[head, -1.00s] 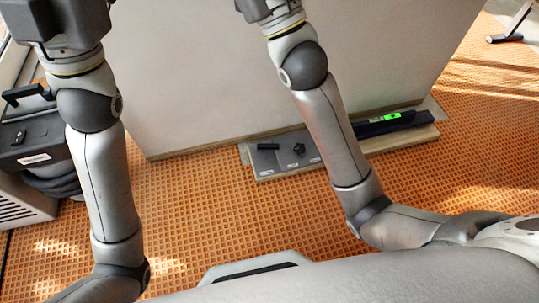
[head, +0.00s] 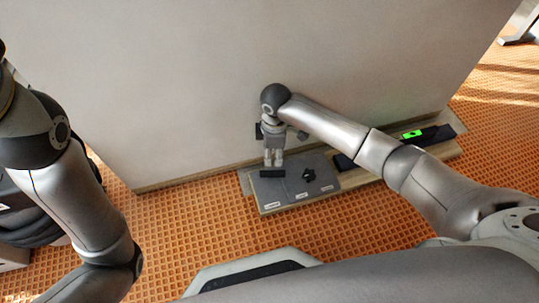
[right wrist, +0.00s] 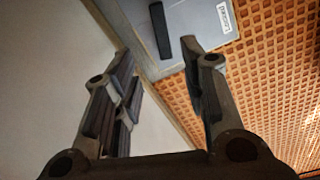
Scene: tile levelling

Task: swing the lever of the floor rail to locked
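The floor rail is a low board (head: 425,165) along the foot of the white wall, with a grey plate (head: 290,193) on its left part. A short black bar (head: 272,174), which looks like the lever, lies on the plate's left end, roughly parallel to the wall in the head view. My right gripper (head: 273,164) points down just above it. In the right wrist view the bar (right wrist: 160,30) shows beyond the gap between the spread, empty fingers (right wrist: 170,62). My left gripper is out of the picture; only its arm shows at the left.
A black knob (head: 308,175) sits on the plate to the right of the bar. A dark strip with a bright green patch (head: 412,134) lies on the board's right part. The wall (head: 190,90) stands close behind.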

